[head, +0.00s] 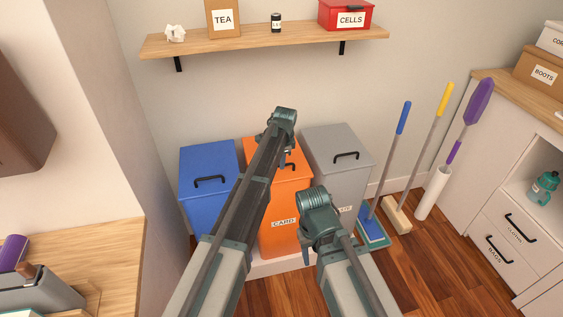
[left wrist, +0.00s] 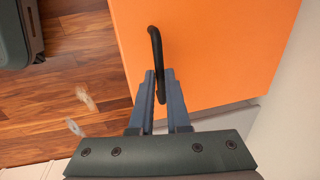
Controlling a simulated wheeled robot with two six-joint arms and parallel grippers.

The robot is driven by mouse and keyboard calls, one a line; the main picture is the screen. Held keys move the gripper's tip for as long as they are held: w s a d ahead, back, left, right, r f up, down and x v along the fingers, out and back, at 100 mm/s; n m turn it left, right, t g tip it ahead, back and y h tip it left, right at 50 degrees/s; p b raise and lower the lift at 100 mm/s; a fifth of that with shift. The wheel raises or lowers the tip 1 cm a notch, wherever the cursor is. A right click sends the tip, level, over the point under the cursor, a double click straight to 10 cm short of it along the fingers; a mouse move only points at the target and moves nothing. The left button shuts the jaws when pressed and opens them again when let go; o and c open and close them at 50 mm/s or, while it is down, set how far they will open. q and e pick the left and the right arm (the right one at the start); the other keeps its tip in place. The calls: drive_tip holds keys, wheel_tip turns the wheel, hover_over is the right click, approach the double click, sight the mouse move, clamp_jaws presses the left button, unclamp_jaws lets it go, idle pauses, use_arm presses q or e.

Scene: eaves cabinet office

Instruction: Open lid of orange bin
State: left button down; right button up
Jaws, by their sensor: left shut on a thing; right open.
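The orange bin (head: 281,235), labelled CARD, stands between a blue bin and a grey bin. Its lid (head: 297,178) looks down on the bin, though my left arm covers much of it. My left gripper (head: 287,163) is at the lid's handle. In the left wrist view, the orange lid (left wrist: 215,45) fills much of the picture, and the gripper's fingers (left wrist: 160,88) are shut on the black handle (left wrist: 154,38). My right gripper (head: 322,238) is in front of the orange and grey bins, open and apart from them; its fingertips are hard to see.
The blue bin (head: 210,170) and grey bin (head: 335,150) stand close on either side. A wall shelf (head: 265,40) holds boxes above. A blue-handled mop (head: 388,150), a broom (head: 430,150) and a purple duster (head: 477,103) stand to the right. Wooden floor (head: 440,270) is clear in front.

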use_arm(q)
drive_tip(key=w+a+r+p, duration=0.1)
drive_tip(key=w+r+p, duration=0.3)
drive_tip(key=r+p, duration=0.3)
drive_tip(key=w+a+r+g+p, duration=0.1)
drive_tip(key=w+a+r+p, duration=0.1)
drive_tip(key=w+r+p, duration=0.3)
drive_tip(key=shift+r+p, duration=1.1)
drive_tip(key=shift+a, duration=0.1)
